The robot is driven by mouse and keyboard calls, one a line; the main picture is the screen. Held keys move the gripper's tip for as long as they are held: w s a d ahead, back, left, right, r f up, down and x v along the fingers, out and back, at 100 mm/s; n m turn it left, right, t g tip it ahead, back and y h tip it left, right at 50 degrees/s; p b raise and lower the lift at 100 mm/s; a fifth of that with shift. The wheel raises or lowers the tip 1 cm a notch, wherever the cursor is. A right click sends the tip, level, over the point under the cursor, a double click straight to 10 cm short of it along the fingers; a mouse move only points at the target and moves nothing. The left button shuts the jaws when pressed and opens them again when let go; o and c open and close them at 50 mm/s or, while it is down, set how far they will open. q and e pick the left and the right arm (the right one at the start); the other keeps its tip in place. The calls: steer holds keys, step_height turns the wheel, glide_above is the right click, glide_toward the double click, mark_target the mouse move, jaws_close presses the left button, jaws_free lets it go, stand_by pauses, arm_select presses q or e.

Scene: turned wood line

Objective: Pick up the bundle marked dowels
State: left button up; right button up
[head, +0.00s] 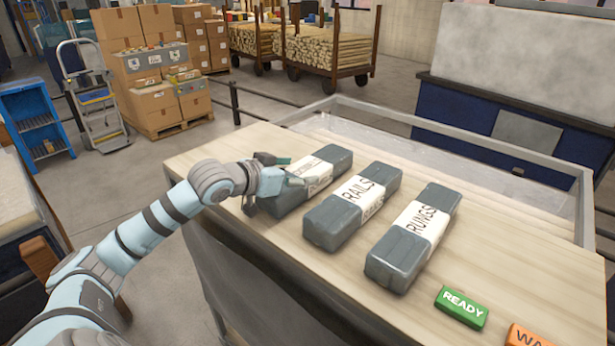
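Three grey wrapped bundles with white label bands lie side by side on a pale wooden tabletop. The leftmost bundle (333,158) has a label partly covered by my gripper, so I cannot read its word in full. The middle bundle (326,226) is marked RAILS, and the right one (400,256) is marked RUNGS. My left gripper (287,170) is at the leftmost bundle, its fingers spread apart over the bundle's left side near the label. I cannot tell whether the fingers touch it. My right gripper is not in view.
A green READY block (461,307) and an orange block (527,337) lie at the table's front right. A clear-walled tray with a grey rim (455,148) runs along the table's back edge. Narrow gaps separate the bundles.

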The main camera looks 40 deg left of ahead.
arm_select(q)
steer(key=shift+w, duration=0.15)
steer(key=c, duration=0.7)
